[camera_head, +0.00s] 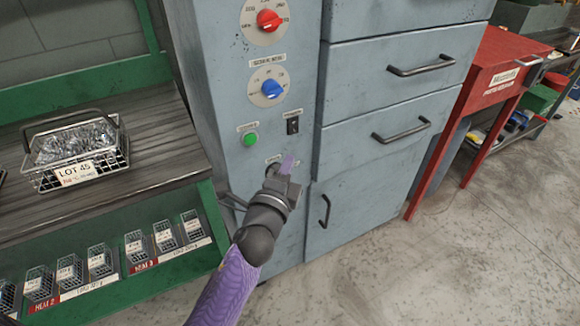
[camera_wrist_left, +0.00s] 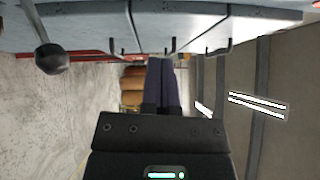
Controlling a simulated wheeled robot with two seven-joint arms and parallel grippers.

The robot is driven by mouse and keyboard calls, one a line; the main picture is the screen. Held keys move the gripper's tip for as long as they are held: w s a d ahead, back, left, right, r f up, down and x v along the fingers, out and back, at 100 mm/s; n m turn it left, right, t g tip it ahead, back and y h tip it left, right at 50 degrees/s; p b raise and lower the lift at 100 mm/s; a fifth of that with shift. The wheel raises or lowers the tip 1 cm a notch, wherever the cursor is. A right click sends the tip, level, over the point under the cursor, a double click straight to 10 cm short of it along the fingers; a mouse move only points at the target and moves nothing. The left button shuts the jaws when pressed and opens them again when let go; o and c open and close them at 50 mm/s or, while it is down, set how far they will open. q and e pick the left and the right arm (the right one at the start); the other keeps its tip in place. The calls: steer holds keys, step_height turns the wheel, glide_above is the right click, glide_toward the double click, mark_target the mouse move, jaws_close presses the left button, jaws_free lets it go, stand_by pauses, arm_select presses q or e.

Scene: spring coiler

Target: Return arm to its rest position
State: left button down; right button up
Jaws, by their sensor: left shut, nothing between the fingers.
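My left gripper (camera_head: 287,163) is in front of the grey machine cabinet (camera_head: 225,80), below its green button (camera_head: 250,139) and black switch (camera_head: 292,125). Its two purple fingers lie together in the left wrist view (camera_wrist_left: 161,75), shut with nothing between them. I cannot tell from these views whether the fingertips touch the cabinet. The gripper hides part of a label and the panel behind it. My right gripper is not in view.
A red dial (camera_head: 269,20) and a blue dial (camera_head: 272,89) are above. A lever with a black ball knob (camera_wrist_left: 52,60) shows in the left wrist view. A wire basket (camera_head: 75,155) stands on the left bench. A red table (camera_head: 492,75) stands right. Floor is open at lower right.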

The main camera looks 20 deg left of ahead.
arm_select(q)
steer(key=s+f+n+g, duration=0.25)
steer(key=s+f, duration=0.35)
steer(key=f, duration=0.4)
steer(key=s+f+n+g+h, duration=0.15)
steer(key=s+f+g, duration=0.3)
steer(key=f, duration=0.55)
steer(key=s+f+n+g, duration=0.3)
steer(key=s+f, duration=0.3)
steer(key=f, duration=0.4)
steer(key=s+a+f+n+g, duration=0.1)
steer(key=s+f+n+g, duration=0.1)
steer(key=s, duration=0.8)
steer(key=s+a+f+n+g, duration=0.1)
steer(key=s+f+n+g, duration=0.2)
steer(key=s, duration=0.8)
steer(key=s+a+f+n+g, duration=0.1)
steer(key=s+f+n+g, duration=0.2)
steer(key=s, duration=0.8)
steer(key=shift+f+g+p, duration=0.35)
steer(key=shift+f+g, duration=0.35)
steer(key=shift+f, duration=0.1)
